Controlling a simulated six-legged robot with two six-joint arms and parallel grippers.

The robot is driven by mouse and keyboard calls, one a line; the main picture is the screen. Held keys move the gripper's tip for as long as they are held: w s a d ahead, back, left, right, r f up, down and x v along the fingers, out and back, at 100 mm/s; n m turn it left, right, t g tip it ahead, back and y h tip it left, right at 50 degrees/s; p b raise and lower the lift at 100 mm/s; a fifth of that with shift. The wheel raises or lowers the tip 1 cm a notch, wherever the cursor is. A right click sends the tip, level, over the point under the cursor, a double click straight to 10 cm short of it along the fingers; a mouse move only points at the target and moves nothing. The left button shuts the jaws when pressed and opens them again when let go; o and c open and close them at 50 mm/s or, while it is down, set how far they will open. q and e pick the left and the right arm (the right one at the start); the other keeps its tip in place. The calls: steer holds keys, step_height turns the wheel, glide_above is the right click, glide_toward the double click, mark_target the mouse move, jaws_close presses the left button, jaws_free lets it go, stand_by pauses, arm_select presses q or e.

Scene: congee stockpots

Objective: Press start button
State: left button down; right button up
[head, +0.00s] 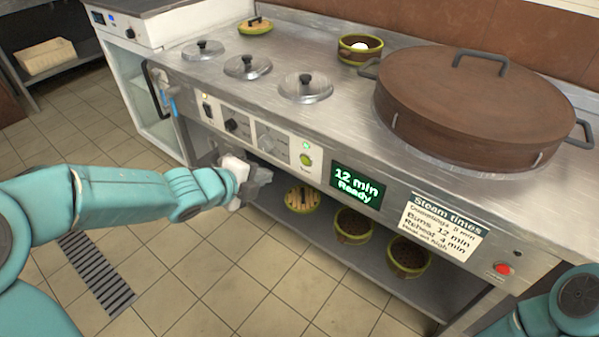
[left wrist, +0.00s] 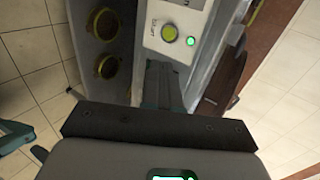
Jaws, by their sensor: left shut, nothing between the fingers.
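The green start button (head: 305,160) sits on a pale panel on the counter's front, with a lit green lamp (head: 306,146) above it. In the left wrist view the button (left wrist: 169,33) is just beyond my fingertips, beside the lit lamp (left wrist: 190,41). My left gripper (head: 262,177) is shut and empty, to the left of the button and a little lower in the head view. It looks apart from the button. A display (head: 357,185) to the right of the button reads "12 min Ready". My right gripper is out of view; only part of that arm shows at bottom right.
A large brown lidded pot (head: 470,105) and several metal lids (head: 305,87) are on the counter. Round steamer baskets (head: 353,224) stand on the shelf below. A red button (head: 503,268) is at the front's right end. The tiled floor (head: 250,270) in front is clear.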

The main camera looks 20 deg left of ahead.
arm_select(q)
steer(key=shift+f, duration=0.1)
steer(key=b, duration=0.4)
glide_toward(305, 160)
step_height(305, 160, down, 3)
steer(key=w, duration=0.1)
steer(key=w+d+p, duration=0.1)
steer(key=w, duration=0.2)
steer(key=shift+d+f, duration=0.1)
steer(key=shift+d, duration=0.15)
steer(key=shift+w+d+f, duration=0.1)
steer(key=shift+w+d, duration=0.1)
steer(key=shift+w, duration=0.35)
